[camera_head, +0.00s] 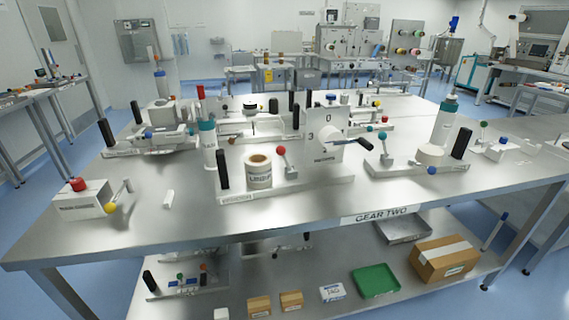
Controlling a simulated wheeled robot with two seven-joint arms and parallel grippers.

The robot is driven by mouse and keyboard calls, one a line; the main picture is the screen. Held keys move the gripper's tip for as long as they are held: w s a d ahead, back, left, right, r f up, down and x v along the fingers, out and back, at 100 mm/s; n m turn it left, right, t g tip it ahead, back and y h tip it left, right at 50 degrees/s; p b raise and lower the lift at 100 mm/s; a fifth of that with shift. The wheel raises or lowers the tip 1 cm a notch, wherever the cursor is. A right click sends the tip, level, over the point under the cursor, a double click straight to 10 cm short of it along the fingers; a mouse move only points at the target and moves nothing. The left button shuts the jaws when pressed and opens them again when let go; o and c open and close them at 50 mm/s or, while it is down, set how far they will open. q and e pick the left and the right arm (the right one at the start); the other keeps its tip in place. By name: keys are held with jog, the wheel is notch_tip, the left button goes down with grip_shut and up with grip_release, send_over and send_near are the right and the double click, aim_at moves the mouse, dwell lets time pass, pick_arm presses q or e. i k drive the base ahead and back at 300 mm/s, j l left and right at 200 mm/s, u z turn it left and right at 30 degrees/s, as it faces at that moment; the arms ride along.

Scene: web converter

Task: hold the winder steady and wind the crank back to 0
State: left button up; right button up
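The winder (310,184) is a white device on a long base plate near the front middle of the steel table. Its upright block (326,133) shows a "0" near the top and a "3" at its left. The crank (366,144) sticks out at the block's right side, with a dark handle pointing right. A black upright handle (223,170) stands at the base's left end. The crank's exact reading is too small to tell. Neither of my grippers is in view.
A white box with a red button and yellow-knobbed crank (82,198) stands at the front left. Another white device with a bottle (445,121) stands at the right. More devices stand behind. The table's front edge (381,218) has a "GEAR TWO" label, with bare steel before the winder.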

aim_at(330, 137)
jog(key=i+l, duration=0.4)
jog(key=i, duration=0.15)
jog(key=i+l, duration=0.4)
jog(key=i, duration=0.15)
